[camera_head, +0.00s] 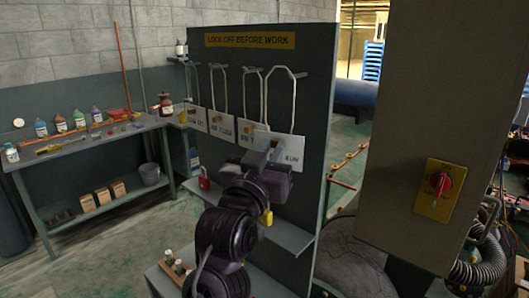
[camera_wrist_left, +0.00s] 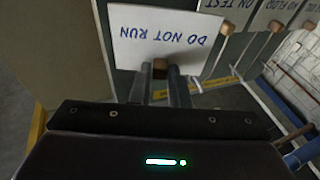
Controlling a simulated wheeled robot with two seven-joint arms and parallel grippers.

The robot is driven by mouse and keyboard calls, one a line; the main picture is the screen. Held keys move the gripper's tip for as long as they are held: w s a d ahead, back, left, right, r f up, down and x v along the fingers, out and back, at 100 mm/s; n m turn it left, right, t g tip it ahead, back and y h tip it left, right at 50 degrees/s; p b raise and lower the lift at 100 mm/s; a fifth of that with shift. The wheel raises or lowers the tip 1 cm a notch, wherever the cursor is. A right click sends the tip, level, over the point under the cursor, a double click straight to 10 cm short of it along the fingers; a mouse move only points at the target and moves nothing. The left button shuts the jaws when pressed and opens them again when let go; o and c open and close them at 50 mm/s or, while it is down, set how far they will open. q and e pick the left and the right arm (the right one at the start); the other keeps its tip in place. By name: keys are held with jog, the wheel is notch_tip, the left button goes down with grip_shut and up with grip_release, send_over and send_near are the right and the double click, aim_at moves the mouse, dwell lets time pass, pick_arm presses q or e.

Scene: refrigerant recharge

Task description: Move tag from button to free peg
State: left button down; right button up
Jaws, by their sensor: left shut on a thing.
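A white tag reading "DO NOT RUN" (camera_wrist_left: 160,36) fills the upper left wrist view. In the head view its right part (camera_head: 293,152) shows behind my left gripper (camera_head: 271,153). My left gripper (camera_wrist_left: 161,74) is shut on the small brown grip block (camera_wrist_left: 160,66) at the tag's edge. The tag's white loop (camera_head: 293,103) rises to the rightmost peg (camera_head: 300,75) of the green board; I cannot tell whether it bears on the peg. A red knob (camera_head: 441,183) on a yellow plate sits on the grey cabinet at right, with no tag on it. My right gripper is out of view.
Several other tags, one of them the neighbouring tag (camera_head: 222,124), hang left on the green board (camera_head: 313,135) under a yellow "LOCK OFF BEFORE WORK" sign (camera_head: 250,41). A shelf (camera_head: 287,232) juts out below. A workbench (camera_head: 85,143) with bottles stands at left.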

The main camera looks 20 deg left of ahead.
aim_at(287, 152)
pick_arm(q)
jog(key=shift+w+d+f+b, duration=0.1)
jog(key=shift+w+d+f, duration=0.15)
jog(key=shift+w, duration=0.6)
jog(key=shift+w+d+f+b, duration=0.15)
jog(key=shift+w+d, duration=0.15)
jog(key=shift+w, duration=0.55)
jog(key=shift+w+d+f+b, duration=0.1)
jog(key=shift+w+d+f, duration=0.15)
jog(key=shift+w, duration=0.6)
jog(key=c, duration=1.3)
grip_release()
jog(key=shift+s+d, duration=0.1)
